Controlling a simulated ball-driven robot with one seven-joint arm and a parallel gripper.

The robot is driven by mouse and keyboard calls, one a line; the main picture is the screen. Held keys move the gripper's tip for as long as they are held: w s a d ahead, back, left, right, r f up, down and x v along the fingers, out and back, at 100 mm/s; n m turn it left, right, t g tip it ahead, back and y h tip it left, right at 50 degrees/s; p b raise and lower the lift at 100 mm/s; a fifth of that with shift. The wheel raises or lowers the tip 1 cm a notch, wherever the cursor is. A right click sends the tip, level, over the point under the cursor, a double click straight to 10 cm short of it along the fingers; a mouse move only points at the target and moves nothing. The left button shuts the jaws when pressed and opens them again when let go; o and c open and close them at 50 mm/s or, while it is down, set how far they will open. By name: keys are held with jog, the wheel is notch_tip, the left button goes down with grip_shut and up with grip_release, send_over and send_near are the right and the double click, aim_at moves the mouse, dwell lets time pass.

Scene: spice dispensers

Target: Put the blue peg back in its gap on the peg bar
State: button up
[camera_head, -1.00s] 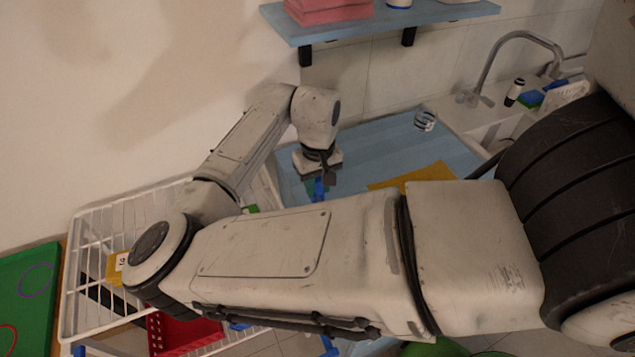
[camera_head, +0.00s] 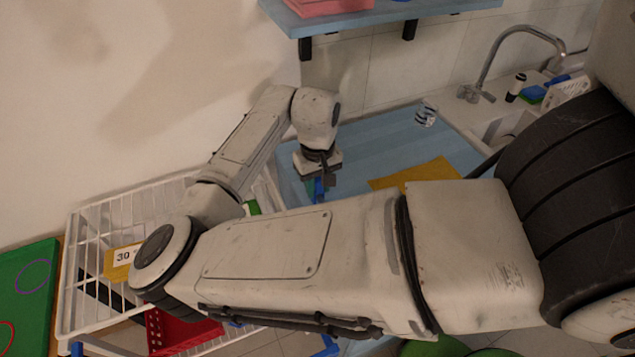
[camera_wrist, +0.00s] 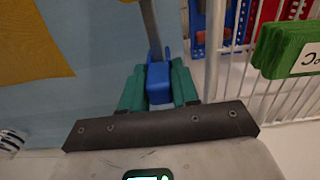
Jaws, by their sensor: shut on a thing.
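My gripper (camera_wrist: 158,88) has green fingers and is shut on the blue peg (camera_wrist: 159,76), which sits between them in the wrist view. A grey rod-like piece (camera_wrist: 150,28) runs up from the blue part; I cannot tell whether it belongs to the peg or to something behind it. In the head view my gripper (camera_head: 319,188) is over the left part of the blue counter, with some blue showing at its fingers. I cannot make out the peg bar or its gap for certain; my arm hides much of the lower middle of the head view.
A white wire rack (camera_head: 88,225) at the left holds a yellow block labelled 30 (camera_head: 115,262) and a red perforated piece (camera_head: 180,335). A green block (camera_wrist: 285,45) is by the rack wires. A yellow sheet (camera_head: 415,175) and a striped cup (camera_head: 426,114) are on the blue counter (camera_head: 380,145).

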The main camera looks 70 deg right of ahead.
jog(key=shift+f, duration=0.1)
jog(key=o, duration=0.9)
notch_tip(320, 180, up, 5)
jog(key=p, duration=0.5)
jog(key=shift+r+p, duration=0.5)
jog(key=shift+r, duration=1.55)
